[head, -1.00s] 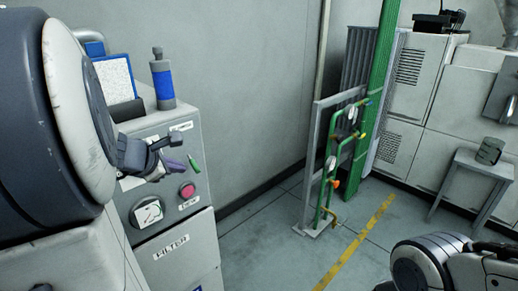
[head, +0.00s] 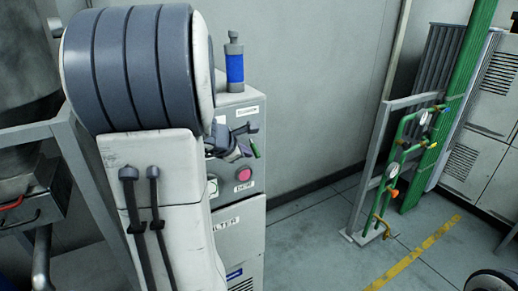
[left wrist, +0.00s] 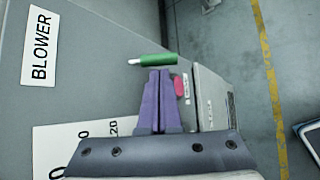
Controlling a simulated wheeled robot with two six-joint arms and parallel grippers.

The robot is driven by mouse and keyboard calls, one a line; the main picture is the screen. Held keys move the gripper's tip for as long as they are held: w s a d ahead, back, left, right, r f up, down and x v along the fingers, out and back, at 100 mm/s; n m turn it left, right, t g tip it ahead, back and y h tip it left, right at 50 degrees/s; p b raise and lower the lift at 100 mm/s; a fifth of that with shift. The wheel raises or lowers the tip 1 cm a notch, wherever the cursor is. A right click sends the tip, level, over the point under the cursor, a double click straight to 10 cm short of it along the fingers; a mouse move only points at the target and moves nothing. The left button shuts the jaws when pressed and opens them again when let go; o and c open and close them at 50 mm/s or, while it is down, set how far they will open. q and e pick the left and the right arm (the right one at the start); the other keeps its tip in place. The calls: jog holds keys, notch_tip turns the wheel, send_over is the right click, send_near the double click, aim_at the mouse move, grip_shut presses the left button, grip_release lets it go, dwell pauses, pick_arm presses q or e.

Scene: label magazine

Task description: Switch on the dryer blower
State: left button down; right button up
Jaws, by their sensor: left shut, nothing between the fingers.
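The grey control cabinet (head: 248,212) stands right of my left arm in the head view. A green lever-like piece with a white tip (left wrist: 154,59) lies just beyond my fingertips in the left wrist view; it also shows on the cabinet front in the head view (head: 256,150). A "BLOWER" label (left wrist: 39,46) is on the grey panel at upper left. My left gripper (left wrist: 156,73) has purple fingers, shut and empty, pointing at the green piece; whether they touch cannot be told. In the head view the left gripper (head: 240,152) is partly behind my arm. The right gripper is not in view.
A red button (head: 243,174) sits below the green piece, close to the fingers. A blue-and-grey cylinder (head: 235,66) stands on the cabinet. A pipe stand with green pipes (head: 395,165) is at right. Floor between is clear.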

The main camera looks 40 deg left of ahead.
pick_arm(q)
jog(key=shift+x, duration=1)
jog(key=shift+r, duration=0.1)
